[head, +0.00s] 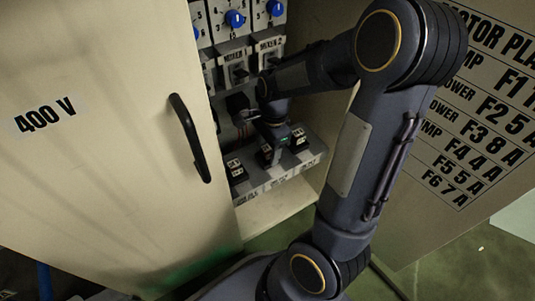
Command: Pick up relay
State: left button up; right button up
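Small black relays with pale labels sit on a grey ledge (285,173) inside the open cabinet. One relay (236,171) is at the left of the ledge and another relay (298,140) is at the right. My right arm reaches into the cabinet, and my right gripper (271,143) points down at the middle of the ledge, between these two. A dark block at its fingertips is partly hidden by the gripper. I cannot tell whether the fingers are closed on it. My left gripper is not in view.
The cabinet's left door (110,130), marked 400 V, stands open with a black handle (190,138). The right door (470,130) carries a motor and fuse list. Switch modules with blue knobs (235,19) are above the ledge. A bare shelf (275,207) is below it.

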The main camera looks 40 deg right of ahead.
jog(key=c, duration=1)
